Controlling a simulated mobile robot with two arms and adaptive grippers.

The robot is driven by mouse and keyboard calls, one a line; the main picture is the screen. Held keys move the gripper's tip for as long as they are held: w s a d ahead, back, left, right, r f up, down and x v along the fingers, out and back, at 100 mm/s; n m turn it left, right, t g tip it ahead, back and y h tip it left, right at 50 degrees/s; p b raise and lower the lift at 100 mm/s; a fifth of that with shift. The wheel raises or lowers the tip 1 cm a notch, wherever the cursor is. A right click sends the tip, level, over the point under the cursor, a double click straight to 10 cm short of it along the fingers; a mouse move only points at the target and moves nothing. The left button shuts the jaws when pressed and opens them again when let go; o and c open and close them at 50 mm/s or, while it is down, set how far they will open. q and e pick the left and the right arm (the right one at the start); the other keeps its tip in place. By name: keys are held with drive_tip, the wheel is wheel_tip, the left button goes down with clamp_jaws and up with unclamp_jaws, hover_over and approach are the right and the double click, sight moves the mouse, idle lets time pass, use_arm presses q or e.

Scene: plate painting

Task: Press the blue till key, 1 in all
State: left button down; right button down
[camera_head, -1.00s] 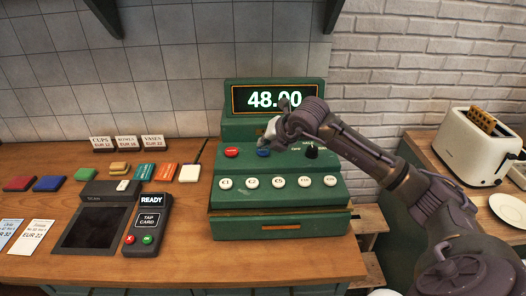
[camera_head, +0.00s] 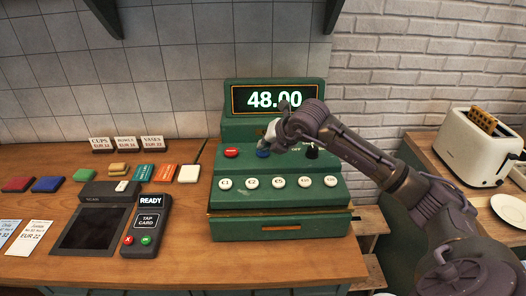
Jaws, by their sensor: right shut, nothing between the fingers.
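The green till (camera_head: 335,222) stands on the wooden counter, and its display (camera_head: 273,98) reads 48.00. The blue key (camera_head: 263,154) is on the till's upper ledge, right of the red key (camera_head: 232,152). My right gripper (camera_head: 268,142) is shut and empty, with its tips at or just above the blue key. The fingers hide the key's back part, and I cannot tell whether they touch it. My left gripper is not in view.
A row of white round keys (camera_head: 278,182) lies below the blue key. A black knob (camera_head: 312,150) is to its right. A card terminal (camera_head: 148,222) and scanner pad (camera_head: 90,230) lie left of the till. A toaster (camera_head: 478,146) stands at right.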

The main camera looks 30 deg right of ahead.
sight(265, 152)
drive_tip(key=shift+f, duration=0.2)
drive_tip(key=shift+r, duration=0.95)
drive_tip(key=shift+r+p, duration=0.1)
drive_tip(key=shift+p, duration=0.2)
drive_tip(key=shift+r+p, duration=1.25)
drive_tip(key=shift+r, duration=1.2)
drive_tip(key=shift+f, duration=0.1)
